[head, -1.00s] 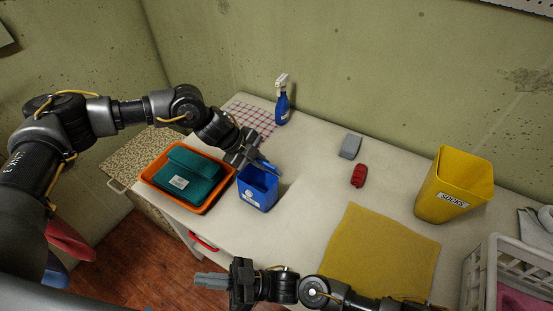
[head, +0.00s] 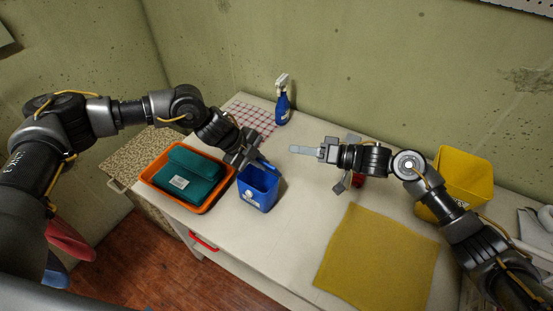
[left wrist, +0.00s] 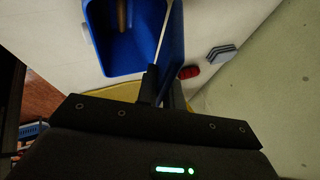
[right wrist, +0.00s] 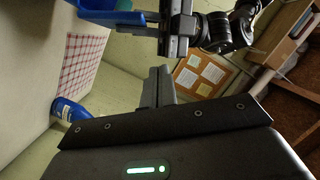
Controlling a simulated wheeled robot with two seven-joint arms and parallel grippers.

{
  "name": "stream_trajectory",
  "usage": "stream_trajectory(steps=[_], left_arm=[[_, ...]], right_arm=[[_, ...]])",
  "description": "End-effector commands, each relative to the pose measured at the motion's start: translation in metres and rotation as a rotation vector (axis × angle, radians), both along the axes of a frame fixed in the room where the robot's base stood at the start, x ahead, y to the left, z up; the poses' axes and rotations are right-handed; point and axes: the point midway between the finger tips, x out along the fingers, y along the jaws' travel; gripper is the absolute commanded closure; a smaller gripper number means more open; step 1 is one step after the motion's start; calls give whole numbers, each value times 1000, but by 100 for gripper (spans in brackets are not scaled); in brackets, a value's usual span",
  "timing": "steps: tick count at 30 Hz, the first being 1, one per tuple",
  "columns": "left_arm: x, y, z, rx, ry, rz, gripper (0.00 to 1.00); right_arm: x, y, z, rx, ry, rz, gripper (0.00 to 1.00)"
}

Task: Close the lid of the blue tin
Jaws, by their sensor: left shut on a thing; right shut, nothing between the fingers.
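The blue tin (head: 258,194) stands on the white table with its top open. Its blue lid (head: 268,168) is raised at the back edge, and the left wrist view shows the lid (left wrist: 174,55) edge-on beside the open tin (left wrist: 130,50). My left gripper (head: 254,157) is shut on the lid at the tin's back side. Its fingers (left wrist: 150,85) hide part of the lid. My right gripper (head: 305,150) is shut and empty, above the table to the right of the tin, with its fingers pointing left towards it and apart from it. The right wrist view shows the tin (right wrist: 100,14) at top left.
An orange tray (head: 207,208) with a teal case (head: 188,175) is left of the tin. A spray bottle (head: 282,105) and checked cloth (head: 250,117) are behind. A mustard cloth (head: 375,255) lies front right, and a yellow bin (head: 465,175) stands right, partly behind my right arm.

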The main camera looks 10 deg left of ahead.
Motion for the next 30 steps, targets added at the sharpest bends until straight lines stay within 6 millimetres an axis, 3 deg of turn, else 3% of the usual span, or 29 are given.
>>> stream_trajectory(steps=[6, 14, 20, 30], left_arm=[[-1, 0, -2, 1, 4, -1, 100], [-1, 0, -2, 1, 3, -2, 100], [-1, 0, -2, 1, 3, -2, 100], [-1, 0, -2, 2, 3, -1, 100]], right_arm=[[10, -40, -21, 37, 230, -85, 100], [12, -47, -25, 46, 282, -101, 100], [16, -27, -26, 47, 279, -98, 100], [31, 40, -34, 46, 278, -98, 100]])
